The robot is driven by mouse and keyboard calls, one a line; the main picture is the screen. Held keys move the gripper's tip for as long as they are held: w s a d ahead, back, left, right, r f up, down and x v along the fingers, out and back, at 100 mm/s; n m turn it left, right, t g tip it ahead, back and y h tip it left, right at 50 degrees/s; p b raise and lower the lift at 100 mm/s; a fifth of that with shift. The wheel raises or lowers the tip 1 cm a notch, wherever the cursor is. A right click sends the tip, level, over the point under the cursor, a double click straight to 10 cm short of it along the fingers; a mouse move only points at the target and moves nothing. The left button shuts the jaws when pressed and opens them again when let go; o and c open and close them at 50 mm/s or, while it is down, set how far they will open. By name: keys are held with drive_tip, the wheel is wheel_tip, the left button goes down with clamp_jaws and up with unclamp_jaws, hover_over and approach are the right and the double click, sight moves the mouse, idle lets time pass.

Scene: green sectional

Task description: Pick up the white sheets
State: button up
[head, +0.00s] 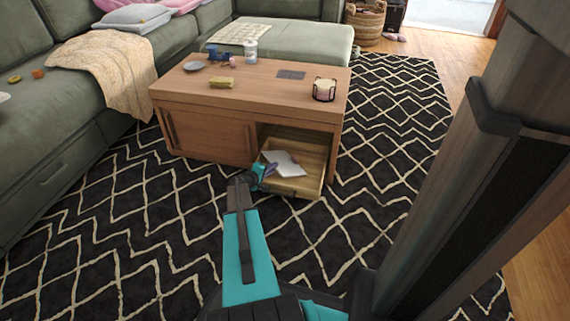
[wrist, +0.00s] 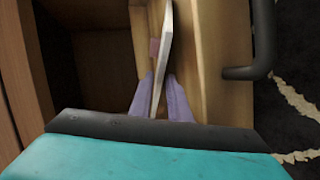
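The white sheets (head: 284,163) are in the open drawer (head: 301,186) at the lower right of the wooden coffee table. My gripper (head: 264,171) is at the drawer's left side, at the near left edge of the sheets. In the wrist view the sheets (wrist: 164,52) show nearly edge-on as a thin pale strip. The two purple fingers of my gripper (wrist: 161,82) are on either side of this strip, close to it. I cannot tell whether both fingers press on it. The strip's lower end is partly hidden between the fingers.
A dark drawer handle (wrist: 262,45) is right of the drawer front. The coffee table (head: 205,140) holds a candle holder (head: 324,90), a bottle (head: 251,50) and a plate (head: 194,66). A green sofa (head: 50,120) is left. The patterned rug (head: 395,130) is clear.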

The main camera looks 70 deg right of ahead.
idle(0.3)
clamp_jaws()
drive_tip(key=shift+a+r, duration=0.1)
drive_tip(key=shift+r, duration=0.1)
drive_tip(key=shift+a+r+p, duration=0.15)
drive_tip(key=shift+r+p, duration=0.25)
drive_tip(key=shift+p, duration=0.2)
wheel_tip(320, 180, up, 11)
drive_tip(key=p, duration=0.4)
drive_tip(key=s+a+p, duration=0.1)
drive_tip(key=a+p, duration=0.2)
drive_tip(key=a, duration=1.6)
drive_tip(key=shift+a+f, duration=0.25)
drive_tip(key=shift+f, duration=0.05)
